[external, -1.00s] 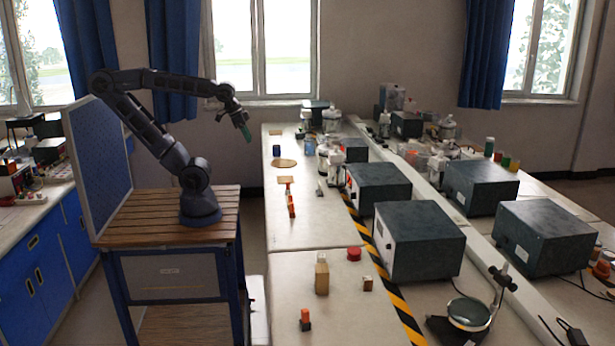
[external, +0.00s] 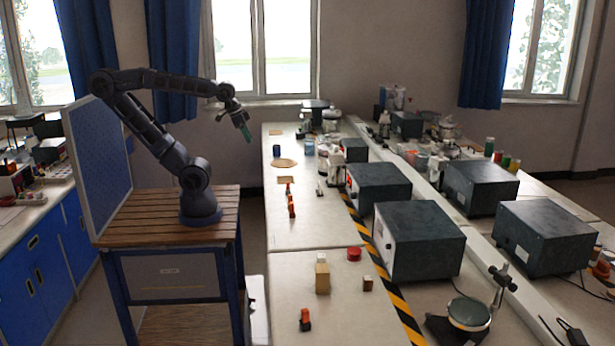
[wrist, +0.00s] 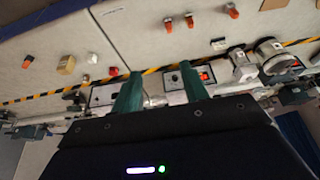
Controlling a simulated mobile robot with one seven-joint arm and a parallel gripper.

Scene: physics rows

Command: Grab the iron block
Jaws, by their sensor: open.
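My gripper (external: 246,132) hangs in the air left of the long bench, well apart from everything on it. Its two green fingers are spread and empty in the wrist view (wrist: 160,88). I cannot tell for sure which piece is the iron block. Small pieces on the near bench part include a tan block (external: 322,280) with a paler piece at its top, and a small dark brown block (external: 367,284) to its right.
A red round piece (external: 354,254) and an orange-and-black piece (external: 305,320) are nearby. Large dark boxes (external: 420,240) stand right of the yellow-black striped tape (external: 385,270). Orange pieces (external: 291,206) stand farther along. Much of the bench's left strip is clear.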

